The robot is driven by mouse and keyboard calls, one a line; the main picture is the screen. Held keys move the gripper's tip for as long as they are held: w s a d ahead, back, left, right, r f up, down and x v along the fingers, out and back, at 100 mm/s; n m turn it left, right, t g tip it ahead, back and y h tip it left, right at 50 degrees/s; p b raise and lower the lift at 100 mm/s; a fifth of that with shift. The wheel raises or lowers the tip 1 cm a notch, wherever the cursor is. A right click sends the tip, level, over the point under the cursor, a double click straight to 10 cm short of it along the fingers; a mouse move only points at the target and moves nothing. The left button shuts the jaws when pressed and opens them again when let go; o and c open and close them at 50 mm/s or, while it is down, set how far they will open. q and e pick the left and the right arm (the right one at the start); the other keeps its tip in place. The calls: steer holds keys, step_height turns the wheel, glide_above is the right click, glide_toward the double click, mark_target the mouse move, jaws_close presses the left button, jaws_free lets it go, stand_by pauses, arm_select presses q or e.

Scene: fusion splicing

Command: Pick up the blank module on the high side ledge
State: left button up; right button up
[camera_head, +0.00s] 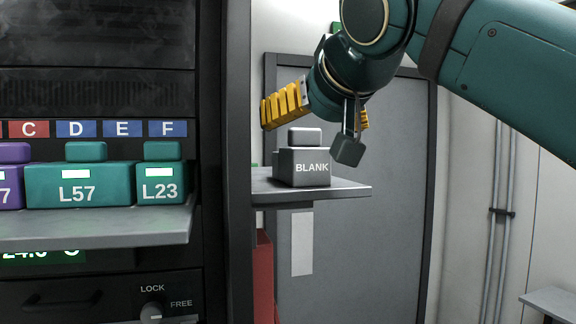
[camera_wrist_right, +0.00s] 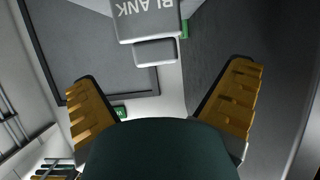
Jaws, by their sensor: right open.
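The blank module (camera_head: 304,168) is a grey box with a small knob (camera_head: 305,137) on top and "BLANK" on its front. It sits upright on the high side ledge (camera_head: 345,190), right of the rack. In the right wrist view the module (camera_wrist_right: 148,22) shows upside down at the top, with its knob (camera_wrist_right: 156,52) below the lettering. My right gripper (camera_head: 316,108) is open and empty, just above and behind the knob in the head view. Its yellow fingers are spread wide in the wrist view (camera_wrist_right: 163,98), with the module beyond them, not between them. My left gripper is out of view.
The dark rack post (camera_head: 227,120) stands close left of the ledge. A rack shelf (camera_head: 100,228) holds teal modules L57 (camera_head: 75,192) and L23 (camera_head: 160,194) and a purple one. A grey door (camera_head: 385,240) is behind the ledge. The ledge's right end is bare.

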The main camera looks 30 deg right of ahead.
mark_target(301, 142)
steer(key=shift+d+x, duration=0.15)
steer(key=shift+x, duration=1.8)
steer(key=shift+d+x, duration=0.15)
steer(key=shift+x, duration=1.85)
steer(key=shift+s, duration=0.25)
steer(key=shift+c, duration=1.2)
steer(key=c, duration=1.1)
